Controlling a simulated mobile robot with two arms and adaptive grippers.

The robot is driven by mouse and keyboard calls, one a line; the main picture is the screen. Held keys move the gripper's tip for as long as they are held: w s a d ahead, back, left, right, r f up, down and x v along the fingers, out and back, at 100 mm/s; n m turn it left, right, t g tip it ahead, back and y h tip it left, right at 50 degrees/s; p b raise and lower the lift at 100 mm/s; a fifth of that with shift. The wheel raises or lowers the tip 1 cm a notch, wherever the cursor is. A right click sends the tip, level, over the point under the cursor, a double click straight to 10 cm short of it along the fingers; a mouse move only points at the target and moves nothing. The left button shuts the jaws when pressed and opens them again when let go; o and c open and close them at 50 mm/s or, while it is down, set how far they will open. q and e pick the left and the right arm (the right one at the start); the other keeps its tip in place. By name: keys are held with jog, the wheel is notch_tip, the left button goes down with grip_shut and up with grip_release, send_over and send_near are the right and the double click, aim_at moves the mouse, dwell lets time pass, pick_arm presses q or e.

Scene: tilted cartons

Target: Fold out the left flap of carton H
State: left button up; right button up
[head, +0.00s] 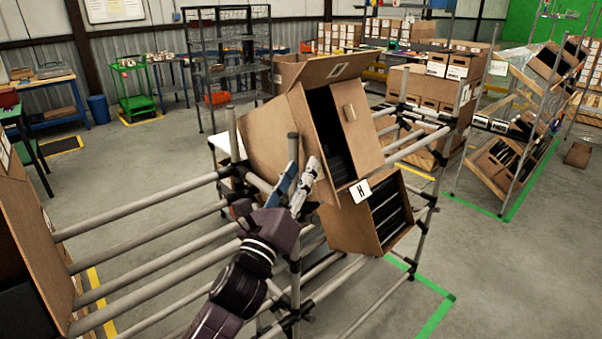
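A white label with an H (361,192) sits where a tilted upper carton (275,142) meets a lower brown carton piece (352,228); I cannot tell for certain which one bears it. The upper carton leans on a pipe rack. One flap (318,72) sticks out at its top, and a brown panel (359,132) stands at the right of a dark opening (328,125). Dark items also show in the lower part. My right gripper is out of view.
Grey rack pipes (150,205) run left of the cartons, and one upright stands close to my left gripper. Another open carton (30,250) is at the far left. A rack with tilted cartons (530,120) stands at the right. Floor is free at lower right.

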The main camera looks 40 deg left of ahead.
pick_arm(q)
jog(key=shift+a+f+y, duration=0.25)
jog(key=shift+a+y, duration=0.05)
jog(key=v, duration=1.2)
jog(key=shift+d+r, duration=0.2)
jog(key=shift+r, duration=0.05)
jog(key=shift+s, duration=0.1)
